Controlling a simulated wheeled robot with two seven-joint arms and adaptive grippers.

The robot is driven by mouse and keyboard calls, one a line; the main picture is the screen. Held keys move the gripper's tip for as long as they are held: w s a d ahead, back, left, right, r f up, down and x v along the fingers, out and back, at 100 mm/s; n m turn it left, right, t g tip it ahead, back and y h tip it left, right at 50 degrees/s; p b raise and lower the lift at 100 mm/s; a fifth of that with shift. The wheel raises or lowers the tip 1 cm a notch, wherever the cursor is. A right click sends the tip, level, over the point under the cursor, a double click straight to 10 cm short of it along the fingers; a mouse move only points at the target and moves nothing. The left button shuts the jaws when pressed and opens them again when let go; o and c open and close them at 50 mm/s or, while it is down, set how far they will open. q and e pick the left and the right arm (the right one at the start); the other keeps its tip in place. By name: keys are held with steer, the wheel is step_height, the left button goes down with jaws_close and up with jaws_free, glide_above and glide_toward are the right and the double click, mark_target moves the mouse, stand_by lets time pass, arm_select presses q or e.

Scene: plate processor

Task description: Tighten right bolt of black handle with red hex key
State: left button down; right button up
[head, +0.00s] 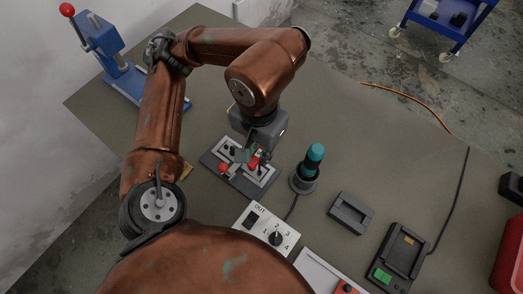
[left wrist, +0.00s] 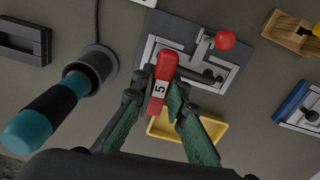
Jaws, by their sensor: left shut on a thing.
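My left gripper (head: 254,149) is shut on the red hex key (head: 253,163). The key's red handle, marked 5, shows between the green fingers of my left gripper (left wrist: 163,97) in the left wrist view (left wrist: 164,70). The key is over or at the grey slotted plate (head: 213,160), which also shows in the left wrist view (left wrist: 150,28); the key's tip is hidden, so I cannot tell whether it touches. A red ball knob (head: 223,168) is on the plate, with small dark parts in its slots. I cannot clearly make out the black handle or its right bolt. My right gripper is not in view.
A teal-and-black tool (head: 313,160) stands in a round holder right of the plate. A dark slotted block (head: 352,212), a charger-like box (head: 398,258) and a white switch panel (head: 267,229) lie nearby. A yellow tray (left wrist: 207,142) shows behind the fingers. A blue press (head: 105,45) stands far left.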

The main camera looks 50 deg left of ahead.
arm_select(q)
steer(key=m+b, duration=0.1)
steer(key=m, duration=0.5)
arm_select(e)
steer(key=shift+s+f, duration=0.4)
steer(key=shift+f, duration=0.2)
arm_select(q)
steer(key=shift+r+p, duration=1.4)
steer(key=shift+r, duration=0.65)
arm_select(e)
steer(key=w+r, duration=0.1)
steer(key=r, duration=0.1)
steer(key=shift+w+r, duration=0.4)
